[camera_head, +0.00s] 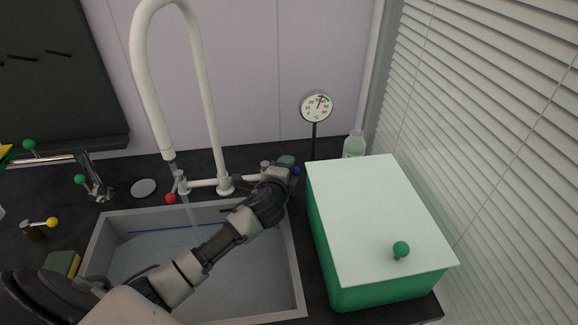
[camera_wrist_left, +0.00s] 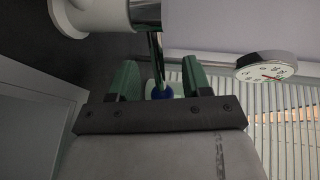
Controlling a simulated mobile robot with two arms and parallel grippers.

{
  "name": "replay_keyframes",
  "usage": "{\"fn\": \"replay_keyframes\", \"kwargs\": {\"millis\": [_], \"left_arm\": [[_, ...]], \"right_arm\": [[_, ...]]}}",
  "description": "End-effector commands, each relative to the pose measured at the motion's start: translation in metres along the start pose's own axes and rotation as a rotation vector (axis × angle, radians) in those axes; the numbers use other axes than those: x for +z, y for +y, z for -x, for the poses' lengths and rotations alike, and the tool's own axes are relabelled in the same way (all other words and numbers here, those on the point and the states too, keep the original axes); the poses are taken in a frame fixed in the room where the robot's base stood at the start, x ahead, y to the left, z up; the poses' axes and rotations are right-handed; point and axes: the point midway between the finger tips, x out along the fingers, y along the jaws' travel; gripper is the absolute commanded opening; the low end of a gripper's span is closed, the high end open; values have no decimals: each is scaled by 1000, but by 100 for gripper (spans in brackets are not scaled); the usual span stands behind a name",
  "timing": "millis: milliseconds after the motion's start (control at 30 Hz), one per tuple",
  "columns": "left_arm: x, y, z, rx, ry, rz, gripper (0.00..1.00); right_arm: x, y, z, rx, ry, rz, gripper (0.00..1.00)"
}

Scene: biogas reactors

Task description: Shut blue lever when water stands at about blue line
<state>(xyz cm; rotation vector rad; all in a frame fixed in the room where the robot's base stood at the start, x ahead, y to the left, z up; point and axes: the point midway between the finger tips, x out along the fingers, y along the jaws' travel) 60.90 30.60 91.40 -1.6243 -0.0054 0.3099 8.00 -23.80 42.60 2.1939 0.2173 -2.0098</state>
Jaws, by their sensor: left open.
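The white tap (camera_head: 208,110) arches over the grey sink (camera_head: 299,270), and a thin stream of water (camera_head: 191,214) falls from its spout. Water (camera_head: 215,280) stands in the sink, its surface close to the blue line (camera_head: 150,230) on the back wall; the exact gap is hard to tell. The blue lever's knob (camera_head: 296,171) is at the tap's right end. My left gripper (camera_head: 284,168) is open at this lever. In the left wrist view the blue knob (camera_wrist_left: 161,91) shows between the green fingers of my left gripper (camera_wrist_left: 160,78). My right gripper is out of view.
A red knob (camera_head: 170,198) is at the tap's left end. A green box (camera_head: 385,285) with a pale lid stands right of the sink, near the blinds. A thermometer dial (camera_head: 316,106) and a bottle (camera_head: 354,144) stand behind. Green and yellow knobs are at left.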

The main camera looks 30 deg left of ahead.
Motion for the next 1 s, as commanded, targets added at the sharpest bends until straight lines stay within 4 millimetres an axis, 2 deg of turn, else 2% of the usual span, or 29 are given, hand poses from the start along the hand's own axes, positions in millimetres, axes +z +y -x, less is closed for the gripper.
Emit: {"fn": "replay_keyframes", "kwargs": {"millis": [100,200,533,833,1000], "left_arm": [[0,0,-14,0,0,0,48],[0,0,-20,1,1,0,48],[0,1,-23,1,1,0,47],[0,1,-22,1,0,0,1],[0,1,-22,1,0,0,0]], "right_arm": [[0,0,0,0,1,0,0],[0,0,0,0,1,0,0],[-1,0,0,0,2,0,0],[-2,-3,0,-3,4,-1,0],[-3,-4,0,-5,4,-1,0]]}}
